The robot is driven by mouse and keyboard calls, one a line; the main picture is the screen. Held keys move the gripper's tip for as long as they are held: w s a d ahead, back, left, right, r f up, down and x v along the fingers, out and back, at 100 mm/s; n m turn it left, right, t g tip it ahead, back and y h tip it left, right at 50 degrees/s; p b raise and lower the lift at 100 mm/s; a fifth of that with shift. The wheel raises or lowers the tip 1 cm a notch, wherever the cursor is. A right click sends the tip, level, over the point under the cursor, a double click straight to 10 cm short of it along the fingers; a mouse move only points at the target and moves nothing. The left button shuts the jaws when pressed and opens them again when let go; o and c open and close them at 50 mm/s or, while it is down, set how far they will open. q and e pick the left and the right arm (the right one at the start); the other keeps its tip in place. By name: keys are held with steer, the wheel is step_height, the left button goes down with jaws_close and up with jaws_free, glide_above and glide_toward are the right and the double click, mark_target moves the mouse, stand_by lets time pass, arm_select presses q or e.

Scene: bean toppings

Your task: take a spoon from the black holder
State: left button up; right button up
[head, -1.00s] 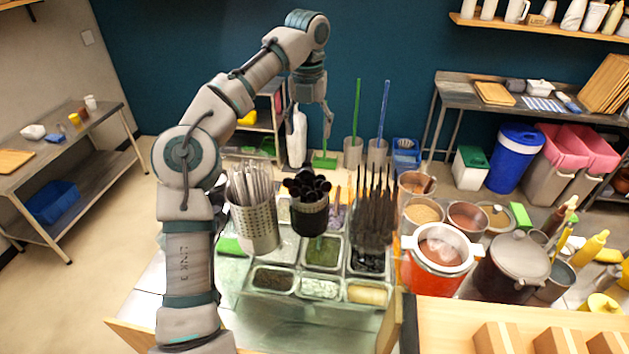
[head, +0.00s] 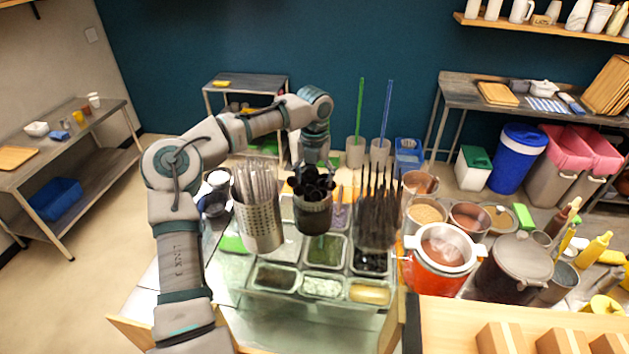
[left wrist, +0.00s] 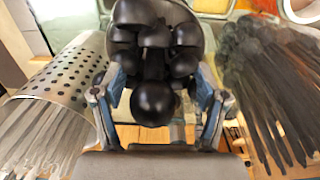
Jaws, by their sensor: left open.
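Several black spoons (head: 312,181) stand with their round heads up in the black holder (head: 313,217), at the middle of the head view. My left gripper (head: 314,166) is directly behind the spoon heads, partly hidden by them. In the left wrist view, my open left gripper (left wrist: 158,82) has one finger on each side of the cluster of spoon heads (left wrist: 153,104). Whether the fingers touch any spoon I cannot tell. The holder's body is mostly hidden there. My right gripper is not in view.
A perforated metal holder with light utensils (head: 259,222) stands close on the left. A cluster of dark, thin utensils (head: 378,215) stands close on the right. Topping trays (head: 322,286) lie in front. A red pot (head: 440,262) is farther right.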

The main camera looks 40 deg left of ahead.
arm_select(q)
steer(key=shift+a+f, duration=0.2)
steer(key=shift+a, duration=0.4)
steer(key=shift+c, duration=0.8)
steer(key=shift+a, duration=0.1)
steer(key=c, duration=0.8)
steer(key=shift+w+d+r, duration=0.1)
steer(key=shift+d, duration=0.45)
